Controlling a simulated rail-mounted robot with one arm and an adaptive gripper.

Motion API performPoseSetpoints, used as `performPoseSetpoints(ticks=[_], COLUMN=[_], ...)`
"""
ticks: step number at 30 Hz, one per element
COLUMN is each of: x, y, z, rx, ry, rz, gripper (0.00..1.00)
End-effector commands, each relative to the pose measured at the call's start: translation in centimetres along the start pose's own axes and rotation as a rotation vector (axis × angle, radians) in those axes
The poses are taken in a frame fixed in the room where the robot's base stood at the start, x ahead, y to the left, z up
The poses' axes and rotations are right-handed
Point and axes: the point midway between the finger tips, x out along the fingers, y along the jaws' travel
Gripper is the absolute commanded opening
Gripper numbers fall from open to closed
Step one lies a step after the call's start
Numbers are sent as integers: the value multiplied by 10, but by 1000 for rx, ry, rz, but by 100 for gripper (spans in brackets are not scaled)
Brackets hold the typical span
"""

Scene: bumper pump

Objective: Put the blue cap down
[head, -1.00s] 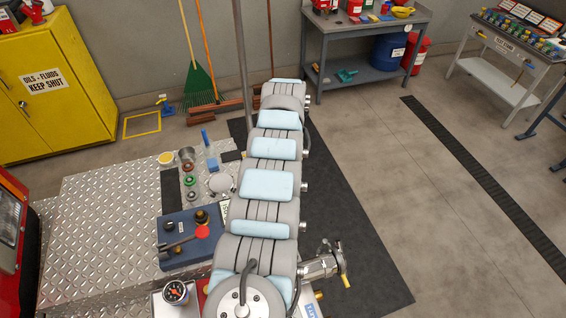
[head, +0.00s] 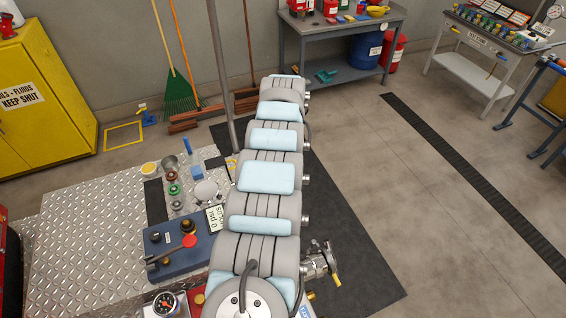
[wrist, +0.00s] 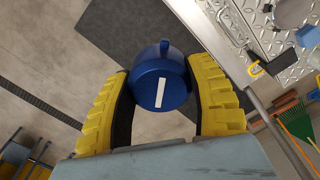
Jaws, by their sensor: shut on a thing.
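The blue cap (wrist: 160,84) shows in the wrist view. It is a round blue cap with a white bar mark on its face and a small loop at its top. My gripper (wrist: 160,92) has its two yellow fingers with dark inner pads on either side of the cap, shut on it. Behind the cap I see the dark mat and the grey floor. In the head view my arm hides the gripper and the cap.
A diamond-plate deck (head: 90,235) lies at the left, with a blue block (head: 180,250), a pressure gauge (head: 165,304) and several small parts on it. The dark mat (head: 350,250) is clear right of my arm. Workbenches, one (head: 345,80) at the back, stand farther off.

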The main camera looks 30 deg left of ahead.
Motion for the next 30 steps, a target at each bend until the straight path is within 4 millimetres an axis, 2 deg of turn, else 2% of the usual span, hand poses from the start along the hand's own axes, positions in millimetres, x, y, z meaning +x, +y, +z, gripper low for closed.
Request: performPoseSetpoints(ticks=[15, 30], x=[-9, -12], y=[22, 32], z=[-1, -1], rx=[37, 45], ry=[1, 0], rz=[-9, -7], gripper=[15, 15])
